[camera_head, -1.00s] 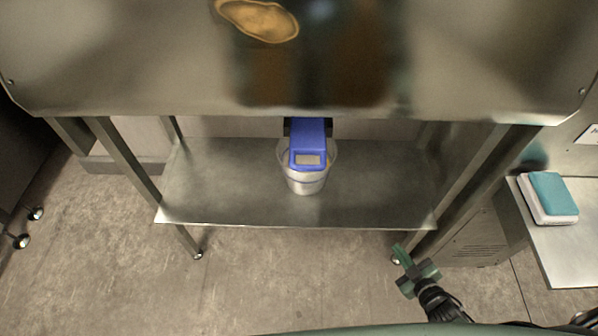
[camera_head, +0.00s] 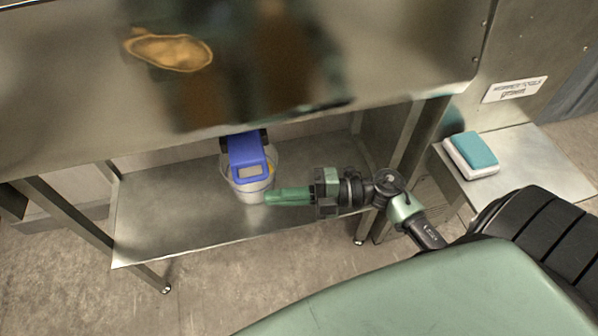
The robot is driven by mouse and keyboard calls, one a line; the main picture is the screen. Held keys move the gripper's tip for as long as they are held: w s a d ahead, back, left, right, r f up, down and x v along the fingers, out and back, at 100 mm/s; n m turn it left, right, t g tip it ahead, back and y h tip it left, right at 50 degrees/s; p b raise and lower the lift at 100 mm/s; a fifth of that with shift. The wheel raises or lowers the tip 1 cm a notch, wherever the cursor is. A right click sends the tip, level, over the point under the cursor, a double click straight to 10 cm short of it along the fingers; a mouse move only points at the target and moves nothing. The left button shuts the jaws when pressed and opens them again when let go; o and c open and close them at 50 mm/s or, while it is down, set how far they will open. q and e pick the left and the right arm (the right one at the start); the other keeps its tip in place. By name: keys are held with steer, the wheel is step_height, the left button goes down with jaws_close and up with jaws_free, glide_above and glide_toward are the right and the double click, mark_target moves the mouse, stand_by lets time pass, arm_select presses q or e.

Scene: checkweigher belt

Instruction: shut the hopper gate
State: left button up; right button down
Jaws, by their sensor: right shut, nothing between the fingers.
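The blue gate handle (camera_head: 246,152), with a rectangular opening in its front end, sticks out from a dark mount beneath the steel body's lower edge. I take it to be the hopper gate. A pale bucket (camera_head: 254,190) stands below it on the lower shelf, its upper part partly hidden by the handle. My right gripper (camera_head: 268,197) comes in from the right with its green fingers shut and empty. In the picture its fingertips lie just right of the bucket and below the handle's front end. I cannot tell whether they touch the bucket. My left gripper is out of view.
The shiny steel body (camera_head: 300,60) overhangs the lower shelf (camera_head: 150,220). Table legs (camera_head: 400,150) stand behind my right arm. A side table (camera_head: 540,170) at right holds a teal-and-white block (camera_head: 472,154). A sign (camera_head: 514,90) is on the panel above.

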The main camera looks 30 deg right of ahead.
mark_target(253, 162)
steer(key=w, duration=0.3)
steer(key=w+a+f+p, duration=0.1)
steer(key=w, duration=0.1)
stand_by(0.3)
steer(key=w+b, duration=0.1)
steer(key=w, duration=0.1)
steer(key=w+d+b, duration=0.1)
steer(key=w, duration=0.1)
steer(key=w+d+b, duration=0.1)
steer(key=w, duration=0.1)
steer(key=shift+d, duration=0.1)
steer(key=shift+r, duration=0.15)
